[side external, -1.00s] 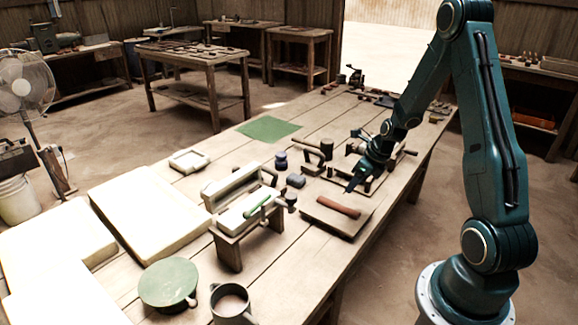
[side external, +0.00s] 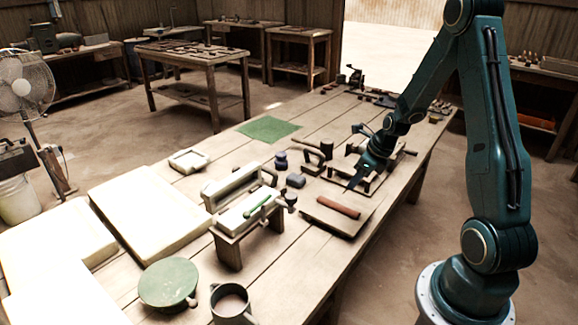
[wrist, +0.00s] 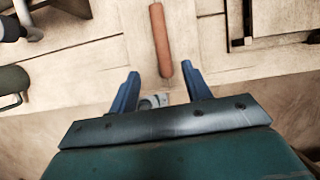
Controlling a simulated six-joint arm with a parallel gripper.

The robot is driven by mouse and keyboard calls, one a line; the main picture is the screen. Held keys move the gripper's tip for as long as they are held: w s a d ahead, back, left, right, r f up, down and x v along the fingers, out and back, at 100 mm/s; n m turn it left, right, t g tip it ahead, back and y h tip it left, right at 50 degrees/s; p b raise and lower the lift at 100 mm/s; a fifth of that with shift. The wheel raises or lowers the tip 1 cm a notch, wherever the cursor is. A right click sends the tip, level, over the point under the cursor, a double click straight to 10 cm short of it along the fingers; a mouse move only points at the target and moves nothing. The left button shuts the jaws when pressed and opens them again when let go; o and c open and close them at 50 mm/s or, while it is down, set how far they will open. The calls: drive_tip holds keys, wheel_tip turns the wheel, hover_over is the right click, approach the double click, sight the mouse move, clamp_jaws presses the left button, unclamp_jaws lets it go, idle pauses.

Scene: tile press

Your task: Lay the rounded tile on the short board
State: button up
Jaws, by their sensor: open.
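A long reddish-brown rounded piece (side external: 338,206) lies on a flat pale board (side external: 322,222) near the table's right edge. It also shows in the wrist view (wrist: 160,40), with its near end close to the gap between my fingertips. A small dark rounded block (side external: 295,180) lies on the table left of my gripper. I cannot tell for sure which piece is the rounded tile or which board is the short one. My gripper (side external: 352,186) is open and empty, above the board's far side. Its two blue fingers show apart in the wrist view (wrist: 161,84).
A wooden stand (side external: 230,240) with a pale top and green-handled tool stands left of the board. Behind it are a long pale block (side external: 232,186) and a dark-handled tool (side external: 314,158). A green round lid (side external: 168,283) and a mug (side external: 231,305) stand at the front.

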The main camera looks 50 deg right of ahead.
drive_tip(key=s+a+r+n, duration=0.2)
drive_tip(key=a+r+n, duration=1.2)
drive_tip(key=r+n, duration=0.25)
drive_tip(key=s+a+r+n, duration=0.3)
drive_tip(key=s+a+n, duration=0.2)
drive_tip(key=s+n, duration=0.2)
drive_tip(key=s+a+r+n+t, duration=0.1)
drive_tip(key=s+a+r+n, duration=0.3)
drive_tip(key=s+n, duration=0.3)
drive_tip(key=a+n, duration=0.1)
drive_tip(key=n, duration=0.4)
drive_tip(key=shift+s+a+r, duration=0.15)
drive_tip(key=shift+s+a, duration=0.05)
drive_tip(key=shift+a, duration=0.2)
